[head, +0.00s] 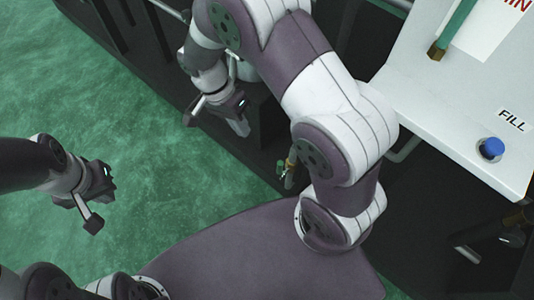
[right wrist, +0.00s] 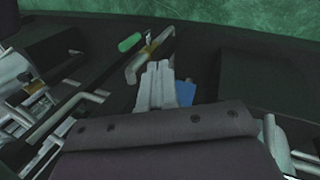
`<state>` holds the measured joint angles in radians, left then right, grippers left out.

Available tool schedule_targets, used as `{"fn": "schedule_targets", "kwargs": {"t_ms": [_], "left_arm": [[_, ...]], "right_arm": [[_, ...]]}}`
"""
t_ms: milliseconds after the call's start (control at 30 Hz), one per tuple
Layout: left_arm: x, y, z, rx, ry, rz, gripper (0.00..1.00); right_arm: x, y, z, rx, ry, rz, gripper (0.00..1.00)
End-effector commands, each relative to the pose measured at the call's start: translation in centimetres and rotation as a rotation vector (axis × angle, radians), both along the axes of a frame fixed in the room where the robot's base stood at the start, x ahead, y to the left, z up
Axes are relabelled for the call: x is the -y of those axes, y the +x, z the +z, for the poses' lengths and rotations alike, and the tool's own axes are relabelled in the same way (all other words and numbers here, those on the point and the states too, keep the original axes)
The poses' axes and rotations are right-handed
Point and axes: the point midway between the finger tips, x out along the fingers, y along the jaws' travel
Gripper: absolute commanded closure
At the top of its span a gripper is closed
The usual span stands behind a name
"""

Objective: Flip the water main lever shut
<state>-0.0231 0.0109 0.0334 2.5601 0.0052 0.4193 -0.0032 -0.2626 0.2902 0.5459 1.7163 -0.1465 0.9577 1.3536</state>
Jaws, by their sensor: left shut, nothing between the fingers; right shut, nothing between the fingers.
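The water main lever is not clear in the head view. There, a small brass fitting with a green part (head: 290,166) sits low by the dark frame, partly beside my right arm. The right wrist view shows a green handle (right wrist: 130,42) and a brass fitting on a pale pipe (right wrist: 136,68), just beyond my right gripper (right wrist: 157,68). That gripper's fingers are shut and empty, apart from the handle. In the head view my right gripper (head: 241,127) hangs over the dark frame, left of the brass fitting. My left gripper (head: 93,223) is shut and empty above the green floor.
A white panel (head: 420,85) at the right carries a blue button (head: 491,149), a FILL label and a green tube with a brass end (head: 455,28). Pale pipes (right wrist: 65,115) crowd the left of the right wrist view. Green floor (head: 130,110) is clear at the left.

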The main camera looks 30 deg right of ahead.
Motion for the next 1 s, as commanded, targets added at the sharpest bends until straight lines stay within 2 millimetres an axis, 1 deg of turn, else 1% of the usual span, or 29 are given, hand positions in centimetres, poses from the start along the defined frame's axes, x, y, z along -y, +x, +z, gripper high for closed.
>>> {"fn": "schedule_targets", "kwargs": {"t_ms": [67,167,267,333,500,633,667,800,1000], "left_arm": [[0.0,0.0,-0.2,0.000,0.000,0.000,1.00],[0.0,0.0,-1.3,0.001,0.000,0.000,1.00],[0.0,0.0,-3.3,0.000,0.000,0.000,1.00],[0.0,0.0,-3.4,-0.001,0.000,0.000,1.00],[0.0,0.0,-4.6,0.000,0.000,0.000,1.00],[0.0,0.0,-5.4,0.000,0.000,0.000,1.00],[0.0,0.0,-5.4,0.000,0.000,0.000,1.00],[0.0,0.0,-5.7,0.000,0.000,0.000,1.00],[0.0,0.0,-5.8,0.000,0.000,0.000,1.00]], "right_arm": [[0.0,0.0,-0.2,0.000,0.000,0.001,1.00],[0.2,-0.3,-1.3,0.000,0.000,0.001,1.00],[0.5,-0.7,-3.3,0.001,0.001,0.001,1.00],[0.9,-1.3,-4.1,-0.002,0.001,0.001,1.00],[1.6,-2.5,-7.6,-0.002,0.001,0.001,1.00],[2.2,-3.3,-9.9,-0.002,0.001,0.001,1.00],[2.6,-3.8,-9.6,0.001,0.001,0.001,1.00],[3.7,-5.5,-9.4,0.001,0.002,0.001,1.00],[4.3,-6.4,-9.3,0.000,0.001,0.002,1.00]]}}
